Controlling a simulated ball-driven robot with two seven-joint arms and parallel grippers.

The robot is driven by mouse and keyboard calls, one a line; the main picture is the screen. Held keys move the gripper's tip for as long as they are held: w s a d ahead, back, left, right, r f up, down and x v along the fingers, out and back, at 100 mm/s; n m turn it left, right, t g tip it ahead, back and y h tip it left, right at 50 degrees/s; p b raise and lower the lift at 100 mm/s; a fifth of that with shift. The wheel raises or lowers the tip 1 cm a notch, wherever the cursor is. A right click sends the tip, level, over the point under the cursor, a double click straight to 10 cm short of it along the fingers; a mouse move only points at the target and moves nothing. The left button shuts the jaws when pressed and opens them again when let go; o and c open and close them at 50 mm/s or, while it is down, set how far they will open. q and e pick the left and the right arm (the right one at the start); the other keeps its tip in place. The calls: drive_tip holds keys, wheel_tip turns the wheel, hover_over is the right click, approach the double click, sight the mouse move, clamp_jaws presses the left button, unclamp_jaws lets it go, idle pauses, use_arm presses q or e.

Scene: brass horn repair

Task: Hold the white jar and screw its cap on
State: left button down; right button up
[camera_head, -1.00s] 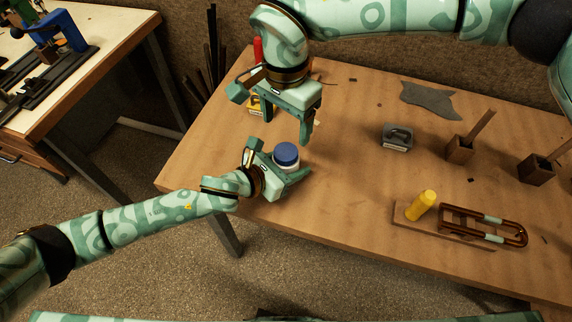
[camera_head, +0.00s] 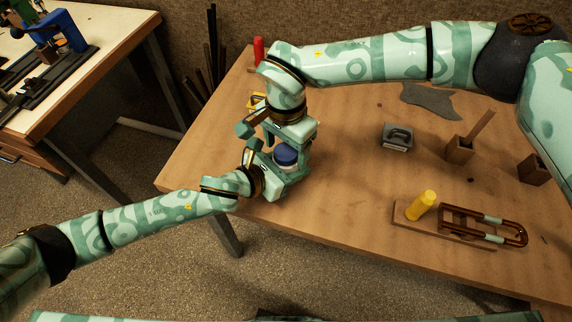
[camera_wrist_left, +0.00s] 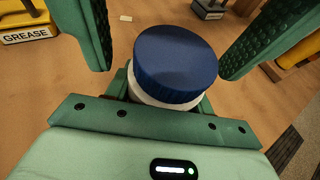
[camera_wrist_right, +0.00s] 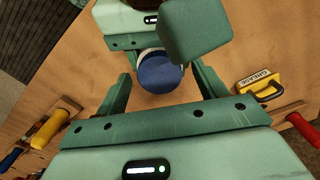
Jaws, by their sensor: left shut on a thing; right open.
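The white jar (camera_wrist_left: 150,98) stands upright at the table's near left, mostly hidden under its blue cap (camera_head: 286,154). The cap sits level on the jar's top; how far it is screwed on cannot be told. My left gripper (camera_head: 290,166) is shut around the jar from the left. My right gripper (camera_wrist_right: 162,80) is above the cap, pointing down, with its open fingers on either side of it. In the left wrist view, gaps show between these fingers and the cap (camera_wrist_left: 176,58). In the right wrist view, the cap (camera_wrist_right: 159,73) lies between the fingers.
A yellow grease tin (camera_wrist_right: 262,84) is behind the grippers. A grey tin (camera_head: 397,137), wooden blocks (camera_head: 460,150), and a board with a yellow-handled tool (camera_head: 421,205) and a brass slide (camera_head: 485,225) lie to the right. The table between is clear.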

drive_tip(key=c, duration=1.1)
drive_tip(key=shift+o, duration=0.2)
drive_tip(key=m, duration=0.6)
drive_tip(key=o, duration=1.1)
drive_tip(key=shift+r, duration=2.25)
